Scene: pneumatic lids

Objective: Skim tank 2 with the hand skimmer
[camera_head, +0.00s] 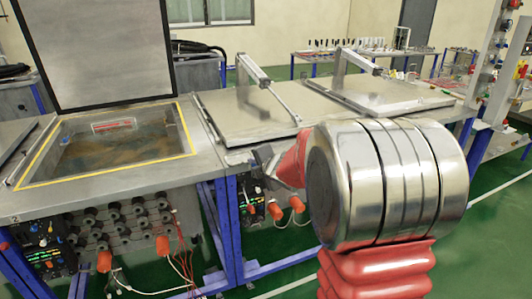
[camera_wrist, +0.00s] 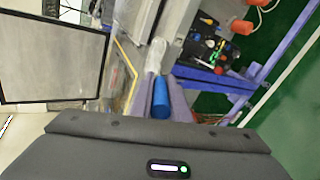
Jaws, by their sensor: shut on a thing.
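An open tank (camera_head: 187,137) with a yellow-edged rim is at the left in the head view. In the wrist view, my gripper (camera_wrist: 160,88) is shut on a blue handle (camera_wrist: 161,102), which seems to be the hand skimmer's. A pale part (camera_wrist: 155,55) extends beyond the fingers. In the head view my gripper is small and partly hidden behind my own arm, right of the open tank; the skimmer's head is not clear there.
Two flat closed lids, one in the middle (camera_head: 240,112) and one at the right (camera_head: 378,93), have raised arms above them. A red-edged item (camera_head: 113,126) is at the tank's back wall. Blue frame legs (camera_head: 232,225) and orange knobs (camera_head: 162,246) are below the bench front.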

